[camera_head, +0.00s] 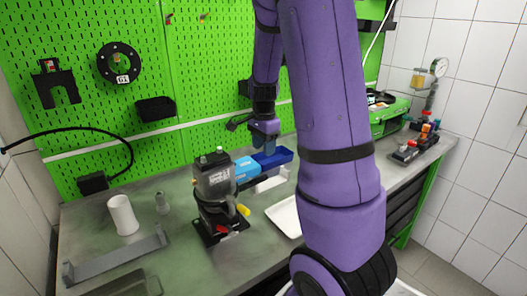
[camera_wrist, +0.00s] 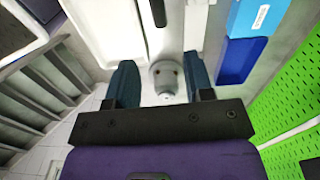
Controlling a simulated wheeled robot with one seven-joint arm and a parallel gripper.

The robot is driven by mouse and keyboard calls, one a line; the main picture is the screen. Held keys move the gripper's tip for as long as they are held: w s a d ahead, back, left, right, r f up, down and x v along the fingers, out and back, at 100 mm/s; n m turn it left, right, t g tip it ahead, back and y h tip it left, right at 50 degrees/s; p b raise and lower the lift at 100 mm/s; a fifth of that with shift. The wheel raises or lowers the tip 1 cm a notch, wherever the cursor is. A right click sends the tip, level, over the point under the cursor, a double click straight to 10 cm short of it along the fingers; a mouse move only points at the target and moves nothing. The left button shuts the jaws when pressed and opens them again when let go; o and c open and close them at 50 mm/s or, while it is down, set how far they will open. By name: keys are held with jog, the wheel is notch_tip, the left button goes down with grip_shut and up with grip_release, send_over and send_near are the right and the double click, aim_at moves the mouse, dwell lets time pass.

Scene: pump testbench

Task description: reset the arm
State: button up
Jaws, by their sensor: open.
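My purple arm crosses the middle of the head view and hides part of the bench. My gripper (camera_head: 265,141) points down at the back of the bench, near the blue bins. In the wrist view my gripper (camera_wrist: 160,68) has its two dark teal fingers wide apart. A small grey-white round part (camera_wrist: 166,78) shows in the gap between them; neither finger appears to touch it, and its distance is unclear. Nothing is held.
The pump (camera_head: 215,192) stands left of the blue bins (camera_head: 272,158). A white tray (camera_head: 284,216) is partly behind my arm. A white cylinder (camera_head: 122,214) and grey rack (camera_head: 115,258) are at left. The green pegboard (camera_head: 215,60) closes off the back.

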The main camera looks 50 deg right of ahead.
dwell(0.5)
jog(key=s+a+r+n+t, duration=0.2)
jog(key=s+a+r+n, duration=0.3)
jog(key=a+r+n, duration=0.3)
jog(key=s+a+r+n+t, duration=0.2)
jog(key=s+a+r+n, duration=0.3)
jog(key=a+r, duration=0.4)
jog(key=s+a+r+n+t, duration=0.1)
jog(key=s+a+n, duration=0.5)
jog(key=s, duration=0.2)
jog(key=shift+s+a+r+n, duration=0.15)
jog(key=shift+n, duration=0.15)
dwell(0.7)
